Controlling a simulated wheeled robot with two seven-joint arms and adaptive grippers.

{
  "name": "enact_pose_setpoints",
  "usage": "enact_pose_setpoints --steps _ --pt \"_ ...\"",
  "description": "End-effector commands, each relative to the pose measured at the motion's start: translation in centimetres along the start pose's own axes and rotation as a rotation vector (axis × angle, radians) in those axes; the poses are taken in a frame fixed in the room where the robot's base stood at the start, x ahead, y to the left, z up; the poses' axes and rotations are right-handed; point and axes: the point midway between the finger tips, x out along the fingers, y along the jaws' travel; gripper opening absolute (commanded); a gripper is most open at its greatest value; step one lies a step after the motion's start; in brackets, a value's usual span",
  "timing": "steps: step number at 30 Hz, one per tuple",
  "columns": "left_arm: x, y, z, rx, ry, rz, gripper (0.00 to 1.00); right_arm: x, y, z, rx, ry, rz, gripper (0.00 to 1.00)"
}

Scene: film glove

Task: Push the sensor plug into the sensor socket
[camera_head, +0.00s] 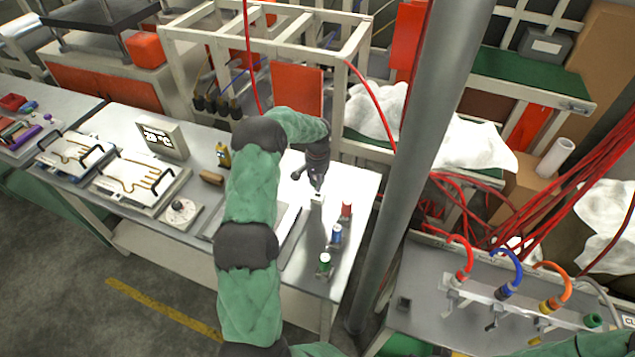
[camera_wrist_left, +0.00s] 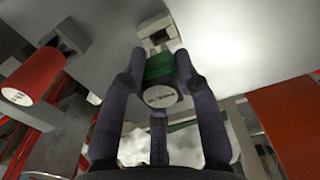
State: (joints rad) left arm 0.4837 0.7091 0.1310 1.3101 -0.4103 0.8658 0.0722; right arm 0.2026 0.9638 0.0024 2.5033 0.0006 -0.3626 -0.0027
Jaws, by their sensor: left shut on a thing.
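My left gripper (camera_head: 317,184) points down over the right part of the bench, just above a small pale block (camera_head: 317,200), which looks like the sensor socket. In the left wrist view, its fingers are shut on a short round plug (camera_wrist_left: 161,92) with a dark green band and a pale, labelled end, likely the sensor plug. Beyond the plug is the pale socket block (camera_wrist_left: 157,30) with a dark opening. The plug is close to or touching it; I cannot tell how far it is in. In the head view the plug is hidden by the gripper. My right gripper is out of view.
Red (camera_head: 346,211), blue (camera_head: 337,235) and green (camera_head: 325,263) cylinders stand in a row near the bench's right edge. A grey pole (camera_head: 420,150) rises to the right. A frame (camera_head: 265,35) with a red panel (camera_head: 297,90) stands behind.

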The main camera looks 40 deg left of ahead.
Motion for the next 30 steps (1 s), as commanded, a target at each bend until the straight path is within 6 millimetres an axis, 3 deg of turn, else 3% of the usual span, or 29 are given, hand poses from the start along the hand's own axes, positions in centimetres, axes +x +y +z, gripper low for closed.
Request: enact_pose_setpoints --steps 11,24,30 --pt "-0.2 0.0 0.0 0.000 0.001 0.000 0.00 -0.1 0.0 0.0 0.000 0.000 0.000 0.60" --pt "-2.9 0.0 0.0 0.000 0.001 0.000 0.00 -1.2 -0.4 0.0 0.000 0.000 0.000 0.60" --pt "-3.1 0.0 0.0 0.000 0.000 0.000 0.00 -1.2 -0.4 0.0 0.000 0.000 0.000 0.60"
